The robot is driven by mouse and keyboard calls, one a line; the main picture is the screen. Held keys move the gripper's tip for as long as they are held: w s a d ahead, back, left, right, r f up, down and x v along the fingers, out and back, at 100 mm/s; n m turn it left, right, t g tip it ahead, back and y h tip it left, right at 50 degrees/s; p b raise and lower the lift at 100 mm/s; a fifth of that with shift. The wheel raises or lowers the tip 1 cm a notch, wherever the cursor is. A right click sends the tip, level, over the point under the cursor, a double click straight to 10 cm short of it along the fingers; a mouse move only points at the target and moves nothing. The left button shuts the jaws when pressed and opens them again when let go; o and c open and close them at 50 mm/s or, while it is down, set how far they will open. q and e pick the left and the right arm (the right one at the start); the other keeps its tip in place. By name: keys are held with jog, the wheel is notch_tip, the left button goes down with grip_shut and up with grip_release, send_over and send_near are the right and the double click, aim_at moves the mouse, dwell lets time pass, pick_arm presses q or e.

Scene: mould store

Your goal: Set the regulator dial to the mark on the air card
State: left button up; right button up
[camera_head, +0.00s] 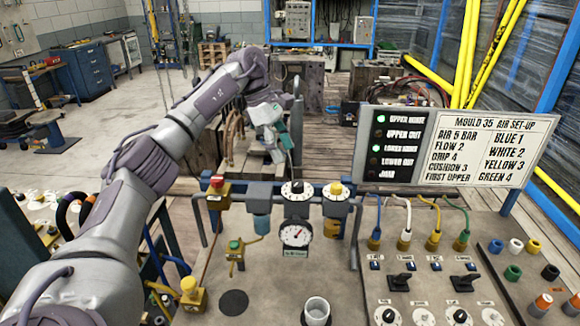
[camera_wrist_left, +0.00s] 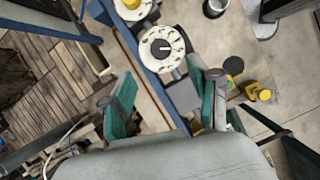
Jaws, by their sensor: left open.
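The regulator dial (camera_head: 297,190), white with a black centre knob, sits on top of the regulator above a round pressure gauge (camera_head: 296,234) with a red needle. The dial also shows in the left wrist view (camera_wrist_left: 160,47), its numbers too small to read. The air card (camera_head: 487,150) is a white board headed "MOULD 35 AIR SET-UP"; its first line reads "AIR 5 BAR". My left gripper (camera_head: 287,160) hangs just above and behind the dial, apart from it. Its teal fingers (camera_wrist_left: 160,85) are open and empty in the wrist view. My right gripper is not in view.
A red button on a yellow body (camera_head: 217,184) and a yellow knob (camera_head: 335,189) flank the dial on the same rail. Coloured hoses (camera_head: 404,218), black levers (camera_head: 398,281) and a metal cup (camera_head: 316,312) stand on the bench. A lamp panel (camera_head: 398,148) adjoins the card.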

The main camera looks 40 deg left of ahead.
pick_arm(q)
jog(key=shift+v, duration=1.25)
